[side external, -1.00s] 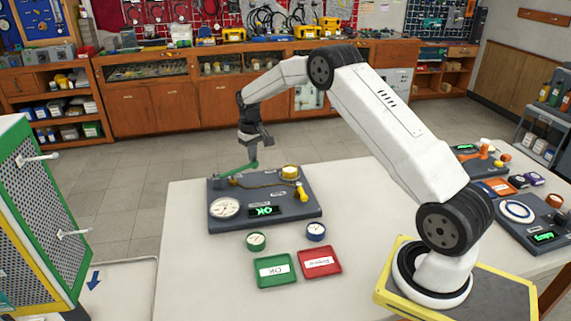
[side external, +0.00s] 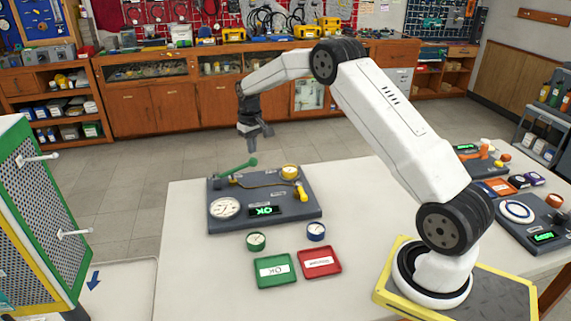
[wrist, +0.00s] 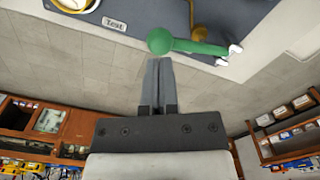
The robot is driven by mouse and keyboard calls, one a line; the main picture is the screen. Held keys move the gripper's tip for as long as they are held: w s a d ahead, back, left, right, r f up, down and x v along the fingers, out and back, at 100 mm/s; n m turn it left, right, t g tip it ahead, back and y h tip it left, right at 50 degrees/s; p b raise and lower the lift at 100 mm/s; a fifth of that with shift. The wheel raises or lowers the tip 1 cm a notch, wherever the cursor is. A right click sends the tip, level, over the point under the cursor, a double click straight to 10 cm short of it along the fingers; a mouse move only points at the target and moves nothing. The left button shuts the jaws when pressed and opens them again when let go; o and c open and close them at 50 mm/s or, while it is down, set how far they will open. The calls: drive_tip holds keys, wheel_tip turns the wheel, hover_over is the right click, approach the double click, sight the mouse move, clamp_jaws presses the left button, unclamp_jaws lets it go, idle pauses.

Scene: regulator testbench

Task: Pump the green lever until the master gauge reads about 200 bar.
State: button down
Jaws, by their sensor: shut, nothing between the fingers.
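The green lever (side external: 236,168) slants up from the back left of the grey test bench (side external: 288,211), its round knob at the upper right end. In the wrist view the lever (wrist: 195,47) lies just beyond my fingertips, its knob nearest them. My gripper (side external: 257,150) is shut and empty, above the knob and apart from it in the side view; it also shows in the wrist view (wrist: 159,62). The large white gauge (side external: 225,207) sits at the bench's front left; its reading is too small to tell. A green-lit display (side external: 264,210) beside it reads OK.
A yellow-ringed gauge (side external: 290,172) and a yellow handle (side external: 302,190) are on the bench. In front lie a green-rimmed gauge (side external: 255,241), a blue-rimmed gauge (side external: 316,231), a green tray (side external: 262,280) and a red tray (side external: 334,259). More equipment stands at the table's right.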

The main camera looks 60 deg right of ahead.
sight(253, 158)
drive_tip(key=shift+f, duration=0.2)
drive_tip(key=shift+f, duration=1.55)
idle(0.7)
drive_tip(key=shift+r, duration=1.75)
drive_tip(key=shift+r, duration=0.1)
wheel_tip(253, 158, up, 6)
drive_tip(key=shift+f, duration=0.1)
idle(0.4)
drive_tip(key=shift+a, duration=0.1)
